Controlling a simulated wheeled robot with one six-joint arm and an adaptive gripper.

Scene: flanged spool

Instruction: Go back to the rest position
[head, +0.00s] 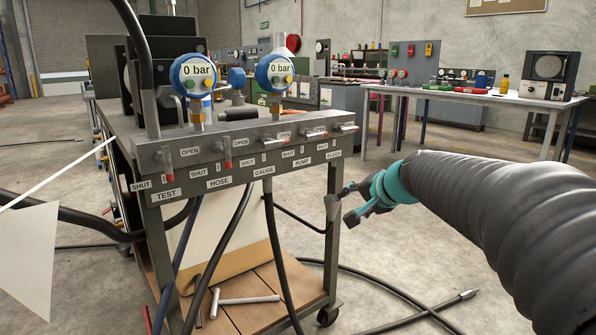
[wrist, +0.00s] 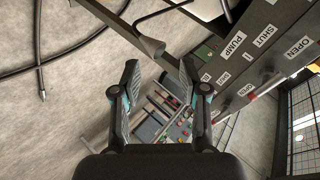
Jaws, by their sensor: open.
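My gripper (head: 349,203) is open, just right of the cart's right front leg and below the BLEED label in the head view. In the wrist view its two fingers (wrist: 159,62) stand apart with nothing between them. My grey sleeved arm comes in from the right.
The cart (head: 238,169) carries a manifold with red-handled valves and two blue gauges, left (head: 195,72) and right (head: 275,72), both reading 0 bar. Hoses hang in front. A loose hose (head: 430,310) lies on the floor. A white table (head: 480,97) stands behind.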

